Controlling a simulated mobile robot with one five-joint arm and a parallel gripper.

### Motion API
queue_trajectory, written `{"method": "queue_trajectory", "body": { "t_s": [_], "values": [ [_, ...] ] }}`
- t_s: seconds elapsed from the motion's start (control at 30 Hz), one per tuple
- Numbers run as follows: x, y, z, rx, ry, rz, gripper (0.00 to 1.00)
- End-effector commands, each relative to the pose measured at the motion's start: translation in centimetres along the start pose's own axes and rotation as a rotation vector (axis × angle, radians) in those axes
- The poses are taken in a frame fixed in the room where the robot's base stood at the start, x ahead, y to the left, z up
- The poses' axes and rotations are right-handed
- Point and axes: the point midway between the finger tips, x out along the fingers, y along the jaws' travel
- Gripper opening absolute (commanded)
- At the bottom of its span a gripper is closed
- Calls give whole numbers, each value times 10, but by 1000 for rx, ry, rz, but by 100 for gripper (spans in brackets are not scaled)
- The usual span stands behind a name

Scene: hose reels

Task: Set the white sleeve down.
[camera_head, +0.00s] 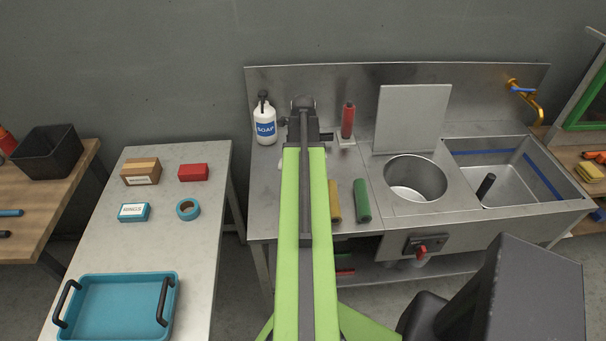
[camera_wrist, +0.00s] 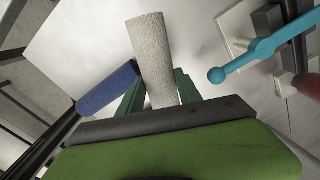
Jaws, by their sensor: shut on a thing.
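The white sleeve (camera_wrist: 153,58) is a rough, pale tube in the wrist view. It stands between the green fingers of my gripper (camera_wrist: 158,94), which is shut on it. Its near end is hidden by the gripper body. In the head view my gripper is mostly hidden behind my green arm, over the left part of the steel counter (camera_head: 266,219). I cannot tell from these frames whether the sleeve touches a surface.
A blue cylinder (camera_wrist: 107,88) lies close left of the fingers; a teal ball-ended rod (camera_wrist: 255,57) is right.

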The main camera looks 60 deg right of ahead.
Motion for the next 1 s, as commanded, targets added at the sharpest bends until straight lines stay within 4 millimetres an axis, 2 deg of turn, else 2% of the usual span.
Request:
{"method": "queue_trajectory", "body": {
  "t_s": [0.03, 0.2, 0.5, 0.73, 1.0],
  "values": [
    [12, -15, 6, -1, 0, 0, 0],
    [23, -37, 16, -1, 0, 0, 0],
    [26, -45, 20, -2, 0, 0, 0],
    [52, -72, 31, -3, 0, 0, 0],
    [49, -72, 31, -3, 0, 0, 0]
  ]
}}
